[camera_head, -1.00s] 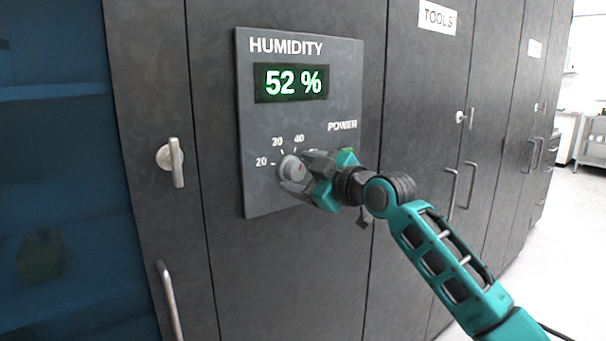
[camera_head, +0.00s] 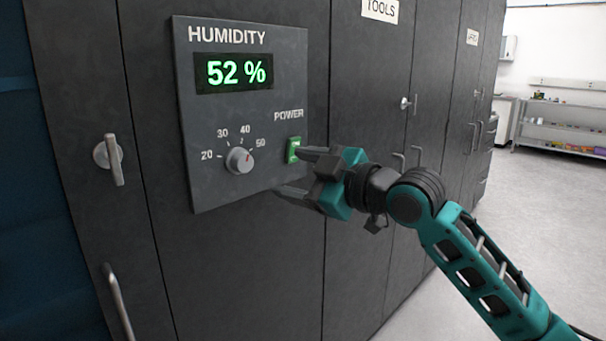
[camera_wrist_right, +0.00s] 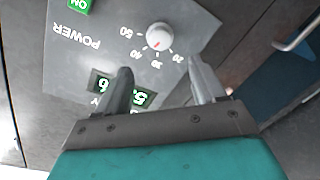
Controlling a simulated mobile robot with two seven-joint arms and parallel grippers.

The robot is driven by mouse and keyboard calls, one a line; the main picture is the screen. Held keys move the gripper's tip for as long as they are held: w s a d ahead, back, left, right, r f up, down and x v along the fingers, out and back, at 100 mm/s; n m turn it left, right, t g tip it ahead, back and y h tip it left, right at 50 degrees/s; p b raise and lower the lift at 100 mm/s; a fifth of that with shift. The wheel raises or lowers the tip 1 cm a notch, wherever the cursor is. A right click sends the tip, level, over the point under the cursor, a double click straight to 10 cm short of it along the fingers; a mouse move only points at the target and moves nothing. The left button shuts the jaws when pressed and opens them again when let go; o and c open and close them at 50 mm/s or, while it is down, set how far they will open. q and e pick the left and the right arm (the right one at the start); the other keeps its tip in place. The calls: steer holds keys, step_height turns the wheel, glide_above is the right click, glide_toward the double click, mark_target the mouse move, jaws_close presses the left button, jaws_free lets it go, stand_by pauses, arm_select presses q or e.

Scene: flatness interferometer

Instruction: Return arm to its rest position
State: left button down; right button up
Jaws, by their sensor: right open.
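My right arm (camera_head: 480,265) comes in from the lower right in the head view. Its right gripper (camera_head: 290,172) is open and empty, to the right of the knob (camera_head: 239,160) on the humidity panel (camera_head: 207,115). The upper finger is near the green power switch (camera_head: 293,150); I cannot tell whether it touches. In the right wrist view the two fingers (camera_wrist_right: 160,88) are spread, with the knob (camera_wrist_right: 159,36) beyond them and clear of both. The display (camera_head: 235,73) reads 52 %. My left gripper is not in view.
Dark cabinet doors (camera_head: 365,90) with handles run along the wall behind the panel. A lever latch (camera_head: 110,158) and a bar handle (camera_head: 118,300) stick out at left. Open floor (camera_head: 530,210) lies at right, with a shelf (camera_head: 565,125) far back.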

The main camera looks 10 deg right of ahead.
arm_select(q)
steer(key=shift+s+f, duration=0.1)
arm_select(e)
steer(key=shift+s+d, duration=0.25)
steer(key=shift+s, duration=0.15)
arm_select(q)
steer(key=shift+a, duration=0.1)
